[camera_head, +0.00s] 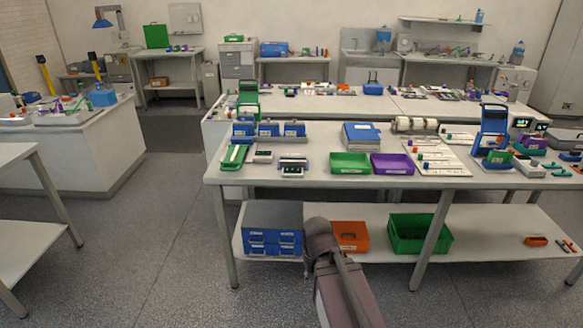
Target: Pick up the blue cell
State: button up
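I cannot pick out the blue cell with certainty. A white board (437,161) on the right half of the near bench carries several small coloured pieces, some red and some blue. They are too small here to tell which is a cell. A blue upright device (493,124) stands to the right of the board. Part of my own arm rises at the bottom centre, in front of the lower shelf. My gripper's fingers do not show.
The near bench (318,171) also holds a green tray (350,163), a purple tray (392,164) and a blue-topped stack (362,135). A blue drawer unit (272,239), an orange bin (350,236) and a green bin (420,236) sit on its shelf. Grey floor (165,250) at left is clear.

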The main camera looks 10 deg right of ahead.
aim_at(238, 130)
jog(key=k, duration=1.35)
jog(key=u, duration=0.45)
jog(key=i, duration=0.95)
jog(key=u, duration=0.8)
jog(key=i, duration=1.9)
jog(key=u, duration=0.15)
